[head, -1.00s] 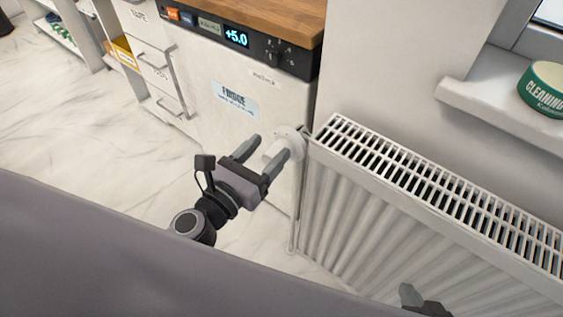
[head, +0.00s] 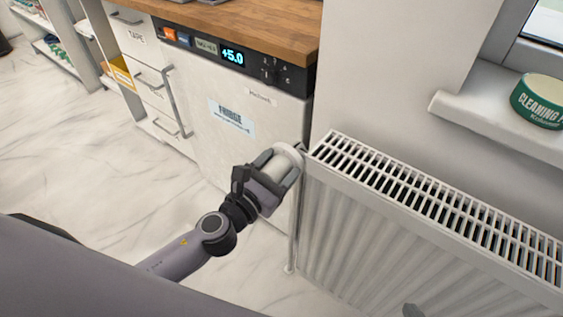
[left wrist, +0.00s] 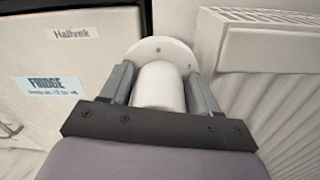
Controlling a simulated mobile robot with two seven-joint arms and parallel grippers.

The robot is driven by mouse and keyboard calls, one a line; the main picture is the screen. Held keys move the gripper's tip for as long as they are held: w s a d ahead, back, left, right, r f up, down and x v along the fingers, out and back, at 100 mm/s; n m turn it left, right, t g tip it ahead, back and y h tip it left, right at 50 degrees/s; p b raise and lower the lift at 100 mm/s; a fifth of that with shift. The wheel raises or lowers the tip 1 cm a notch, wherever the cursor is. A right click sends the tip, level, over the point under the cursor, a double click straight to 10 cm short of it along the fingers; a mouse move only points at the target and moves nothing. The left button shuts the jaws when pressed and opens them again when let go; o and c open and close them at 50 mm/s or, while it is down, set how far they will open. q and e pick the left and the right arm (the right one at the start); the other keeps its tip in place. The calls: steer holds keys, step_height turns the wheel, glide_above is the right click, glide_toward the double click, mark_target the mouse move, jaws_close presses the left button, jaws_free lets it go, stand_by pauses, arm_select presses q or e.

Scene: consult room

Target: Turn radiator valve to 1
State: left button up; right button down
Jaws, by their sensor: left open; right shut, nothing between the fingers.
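The white radiator valve (head: 283,160) is at the left upper end of the white radiator (head: 345,220). It has a round flange and a cylindrical knob, which also shows in the left wrist view (left wrist: 160,86). My left gripper (head: 278,166) is open, with one finger on each side of the knob; I cannot tell whether they touch it. It also shows in the left wrist view (left wrist: 160,85). No numbers on the valve can be read. Only a tip of my right gripper (head: 412,310) shows at the bottom edge, in front of the radiator.
A fridge (head: 225,150) with a lit display stands left of the valve, under a wooden worktop (head: 250,25). A pipe (head: 292,240) runs down beside the radiator. A cleaning tub (head: 540,100) is on the windowsill (head: 470,105). The floor (head: 110,190) at left is clear.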

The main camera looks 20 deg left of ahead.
arm_select(q)
steer(key=c, duration=0.7)
